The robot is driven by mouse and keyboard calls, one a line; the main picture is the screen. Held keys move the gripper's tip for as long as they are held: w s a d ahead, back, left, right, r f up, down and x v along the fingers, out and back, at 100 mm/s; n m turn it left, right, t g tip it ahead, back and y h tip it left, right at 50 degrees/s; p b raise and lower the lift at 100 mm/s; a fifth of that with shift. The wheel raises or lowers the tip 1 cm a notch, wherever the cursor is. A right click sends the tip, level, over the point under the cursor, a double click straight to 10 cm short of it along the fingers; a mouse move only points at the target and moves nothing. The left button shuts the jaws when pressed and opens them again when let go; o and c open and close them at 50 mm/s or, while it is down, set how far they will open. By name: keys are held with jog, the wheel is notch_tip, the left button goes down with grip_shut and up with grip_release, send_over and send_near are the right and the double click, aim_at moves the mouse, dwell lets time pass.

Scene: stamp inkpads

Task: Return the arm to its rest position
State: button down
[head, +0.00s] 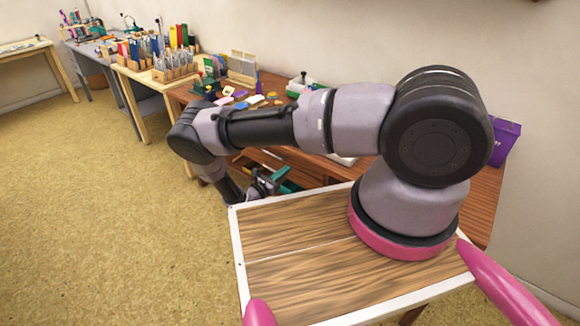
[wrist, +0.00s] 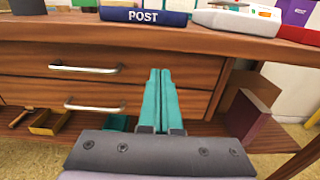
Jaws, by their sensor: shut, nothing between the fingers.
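My gripper (wrist: 160,73) has two teal fingers pressed together with nothing between them. In the wrist view it points at the front of a wooden desk with two shut drawers, an upper drawer (wrist: 40,88) and a lower drawer (wrist: 35,98), each with a metal handle.
A shelf below holds a yellow tray (wrist: 50,122) and a maroon box (wrist: 247,112). Open carpet (head: 90,200) lies to the left.

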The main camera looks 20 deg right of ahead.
jog(key=v, duration=0.7)
jog(key=d+r+m+g+y, duration=0.2)
jog(key=r+m+g+y, duration=0.5)
jog(key=r, duration=1.1)
jog(key=d+r+m+g+y, duration=0.1)
jog(key=d+r+m+g, duration=0.3)
jog(key=r+m, duration=1.1)
jog(key=s+d+r+m+t+y, duration=0.1)
jog(key=s+r+m+t+y, duration=0.2)
jog(key=s+r, duration=0.8)
jog(key=s+d+r+m+t+y, duration=0.2)
jog(key=s+r+m+t+y, duration=0.2)
jog(key=s+r, duration=0.8)
notch_tip(320, 180, up, 7)
jog(key=shift+d+f+t+y, duration=0.1)
jog(key=shift+d+t+y, duration=0.25)
jog(key=shift+y, duration=0.55)
